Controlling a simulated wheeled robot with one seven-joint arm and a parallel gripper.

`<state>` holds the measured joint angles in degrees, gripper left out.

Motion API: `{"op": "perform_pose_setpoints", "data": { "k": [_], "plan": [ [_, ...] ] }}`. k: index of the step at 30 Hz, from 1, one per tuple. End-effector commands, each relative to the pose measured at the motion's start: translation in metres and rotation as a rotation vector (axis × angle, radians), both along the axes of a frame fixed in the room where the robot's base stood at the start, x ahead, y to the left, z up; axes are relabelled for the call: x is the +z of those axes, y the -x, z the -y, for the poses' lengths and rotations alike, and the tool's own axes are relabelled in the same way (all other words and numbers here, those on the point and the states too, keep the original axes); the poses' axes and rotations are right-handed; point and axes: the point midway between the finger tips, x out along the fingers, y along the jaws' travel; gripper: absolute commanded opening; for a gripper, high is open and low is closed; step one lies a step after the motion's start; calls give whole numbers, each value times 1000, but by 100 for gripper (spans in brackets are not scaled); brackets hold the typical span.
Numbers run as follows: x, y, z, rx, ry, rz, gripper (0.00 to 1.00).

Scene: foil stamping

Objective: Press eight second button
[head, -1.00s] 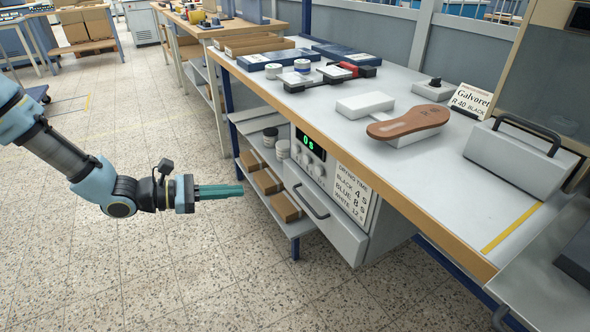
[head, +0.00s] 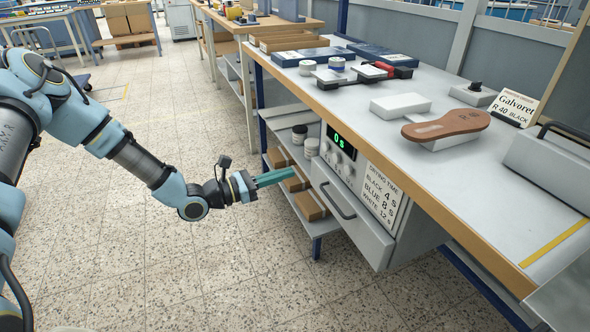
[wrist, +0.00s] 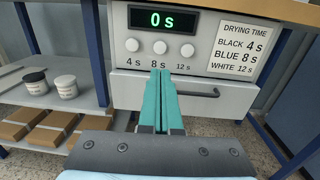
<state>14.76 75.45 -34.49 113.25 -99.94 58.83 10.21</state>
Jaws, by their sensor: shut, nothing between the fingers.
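The drying unit (wrist: 202,24) under the bench has a green display (wrist: 162,19) reading 0 s. Below it is a row of round white buttons labelled 4 s, 8 s and 12 s. The eight second button (wrist: 159,47) is the middle one, just beyond my fingertips in the wrist view. My gripper (wrist: 160,74) is shut and empty, its teal fingers together and pointing toward the unit. In the head view my gripper (head: 294,172) is left of the unit's front (head: 350,160), apparently short of it. I cannot tell the exact gap.
A drawer with a dark handle (wrist: 198,94) lies below the buttons. A drying time card (wrist: 242,47) is at the right. Shelves at the left hold jars (wrist: 66,86) and brown boxes (wrist: 52,128). The bench top (head: 345,100) overhangs, with a shoe sole (head: 446,124) on it.

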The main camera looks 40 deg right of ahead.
Motion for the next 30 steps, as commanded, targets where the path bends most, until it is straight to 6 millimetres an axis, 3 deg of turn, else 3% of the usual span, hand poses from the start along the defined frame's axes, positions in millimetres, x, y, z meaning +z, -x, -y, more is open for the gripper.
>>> {"op": "perform_pose_setpoints", "data": {
  "k": [15, 21, 30],
  "plan": [
    [4, 34, 94, -2, 0, 1, 0],
    [3, 40, 112, -2, 0, 0, 0],
    [3, 41, 116, -1, 0, 0, 0]
  ]
}}
